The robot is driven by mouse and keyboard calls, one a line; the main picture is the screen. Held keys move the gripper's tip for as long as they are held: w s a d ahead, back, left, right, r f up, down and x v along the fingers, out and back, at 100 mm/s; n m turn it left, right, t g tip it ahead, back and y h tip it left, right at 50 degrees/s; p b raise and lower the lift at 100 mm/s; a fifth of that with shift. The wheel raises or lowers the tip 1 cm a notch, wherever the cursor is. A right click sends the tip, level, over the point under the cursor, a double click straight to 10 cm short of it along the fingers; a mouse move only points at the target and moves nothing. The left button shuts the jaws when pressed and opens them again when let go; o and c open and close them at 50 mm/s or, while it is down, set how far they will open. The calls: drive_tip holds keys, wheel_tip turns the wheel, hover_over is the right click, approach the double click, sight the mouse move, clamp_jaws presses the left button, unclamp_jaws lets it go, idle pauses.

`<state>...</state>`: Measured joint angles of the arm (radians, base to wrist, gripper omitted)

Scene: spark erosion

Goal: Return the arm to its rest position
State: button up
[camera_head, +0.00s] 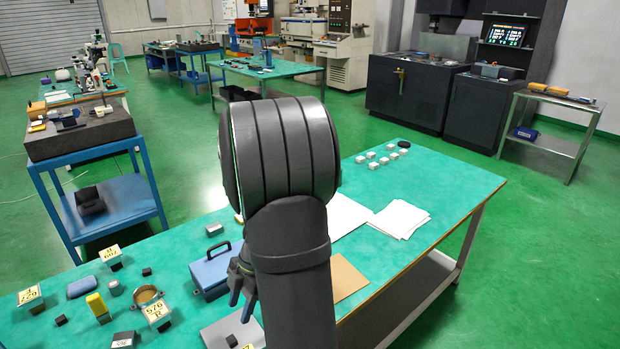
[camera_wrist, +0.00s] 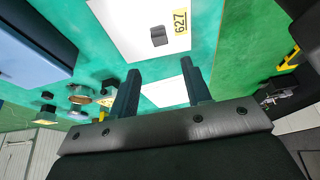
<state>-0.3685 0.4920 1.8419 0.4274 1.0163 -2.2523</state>
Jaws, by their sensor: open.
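My gripper (camera_head: 242,303) hangs over the green-topped table (camera_head: 455,180), partly hidden behind my own dark arm in the head view. In the wrist view its two dark fingers (camera_wrist: 160,80) stand apart with nothing between them. Beyond the fingertips lies a pale plate (camera_wrist: 125,25) with a small dark block (camera_wrist: 158,36) and a yellow tag reading 627 (camera_wrist: 181,22). The plate also shows in the head view (camera_head: 218,332), partly behind my arm.
A blue case (camera_head: 210,275) with a dark handle stands just left of my gripper. Numbered tags, a yellow block (camera_head: 97,306) and a round brass-coloured part (camera_head: 148,295) lie further left. White papers (camera_head: 400,219) and several small white blocks (camera_head: 371,156) lie right of my arm.

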sight(231, 339)
drive_tip(key=x, duration=0.9)
drive_tip(key=shift+s+f, duration=0.1)
drive_tip(key=shift+f, duration=0.25)
wheel_tip(231, 339, up, 2)
drive_tip(key=shift+r, duration=0.75)
